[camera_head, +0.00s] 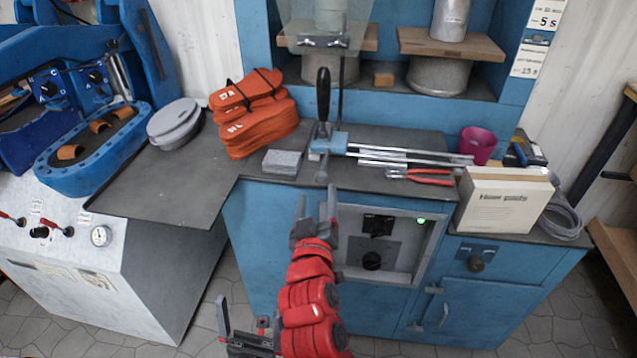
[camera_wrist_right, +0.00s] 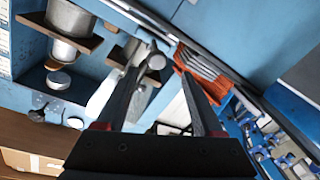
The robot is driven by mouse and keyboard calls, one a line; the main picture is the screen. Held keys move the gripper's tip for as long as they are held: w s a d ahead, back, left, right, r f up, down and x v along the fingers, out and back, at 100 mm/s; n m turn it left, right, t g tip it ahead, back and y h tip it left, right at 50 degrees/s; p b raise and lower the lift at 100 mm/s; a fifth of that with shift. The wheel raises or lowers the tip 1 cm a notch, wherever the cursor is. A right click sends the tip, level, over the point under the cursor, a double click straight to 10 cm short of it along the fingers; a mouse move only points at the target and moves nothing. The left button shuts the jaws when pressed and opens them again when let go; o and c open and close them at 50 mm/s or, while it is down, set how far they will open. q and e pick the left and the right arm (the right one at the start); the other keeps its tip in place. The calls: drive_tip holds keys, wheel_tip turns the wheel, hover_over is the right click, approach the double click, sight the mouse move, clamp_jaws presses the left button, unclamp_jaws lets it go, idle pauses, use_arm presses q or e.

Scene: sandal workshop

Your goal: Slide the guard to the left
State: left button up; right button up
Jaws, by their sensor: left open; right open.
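The guard (camera_head: 325,36) looks like a clear panel in front of the left press column, at the top middle of the head view. A blue block (camera_head: 338,144) with an upright black-handled lever (camera_head: 323,95) sits below it, at the left end of metal rails (camera_head: 410,158). My right gripper (camera_head: 317,206) is open and empty, just below a grey round-ended knob (camera_head: 321,177) near the bench's front edge. In the right wrist view, its fingers (camera_wrist_right: 158,78) stand apart with a knob beyond them. My left gripper (camera_head: 250,325) is open, low at the bottom, away from the bench.
Orange sandal pieces (camera_head: 255,115) are stacked left of the block, beside a grey block (camera_head: 282,162). The dark bench (camera_head: 180,190) is clear at front left.

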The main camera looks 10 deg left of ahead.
drive_tip(key=s, duration=0.7)
drive_tip(key=shift+s+d+b, duration=0.15)
drive_tip(key=shift+d+b, duration=0.15)
drive_tip(key=shift+d, duration=0.1)
drive_tip(key=shift+f, duration=0.1)
